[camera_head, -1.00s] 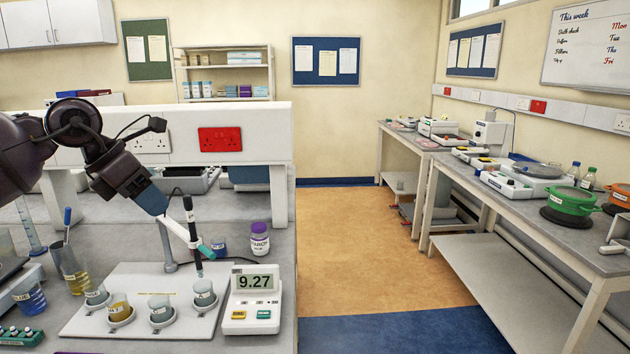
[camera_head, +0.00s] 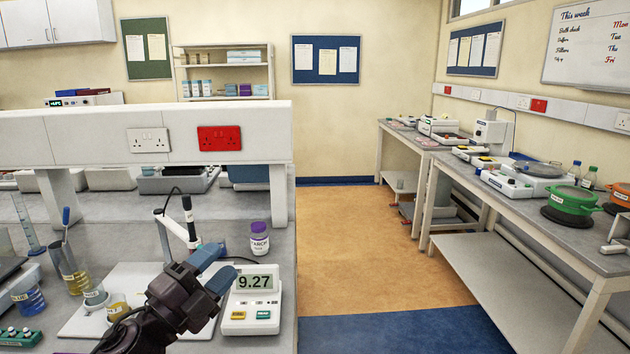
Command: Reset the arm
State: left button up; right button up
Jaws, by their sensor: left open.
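My left gripper (camera_head: 228,262) is at the lower centre-left of the head view, with my arm coming up from the bottom edge. Its two blue-grey fingers are apart with nothing visible between them. They appear in front of the left edge of the pH meter (camera_head: 252,312), which reads 9.27. The dark-capped probe (camera_head: 188,207) hangs upright in its stand (camera_head: 162,240) behind the gripper; its lower end is hidden. My right gripper is not in view.
A white board (camera_head: 78,322) holds small cups, including an amber one (camera_head: 117,305); my arm hides the others. A purple-capped jar (camera_head: 259,239) stands behind the meter. The floor to the right is clear.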

pick_arm(q)
jog(key=s+a+f+n+g+y, duration=0.2)
jog(key=s+a+f+n+y, duration=0.3)
jog(key=f+n+y, duration=0.3)
jog(key=s+a+f+n+g+y, duration=0.3)
jog(key=s+a+f+n+y, duration=0.3)
jog(key=f+n, duration=0.35)
jog(key=s+f+n+g, duration=0.3)
jog(key=s+f+g, duration=0.2)
jog(key=s, duration=0.4)
jog(key=s+f+n+g, duration=0.3)
jog(key=s+f+g, duration=0.1)
jog(key=s, duration=0.5)
jog(key=w+f+m+t+h, duration=0.1)
jog(key=w+f+t, duration=0.6)
jog(key=f, duration=0.3)
jog(key=shift+w+a+f+t, duration=0.2)
jog(key=shift+a+f+t, duration=0.2)
jog(key=shift+t, duration=0.1)
jog(key=shift+d, duration=0.1)
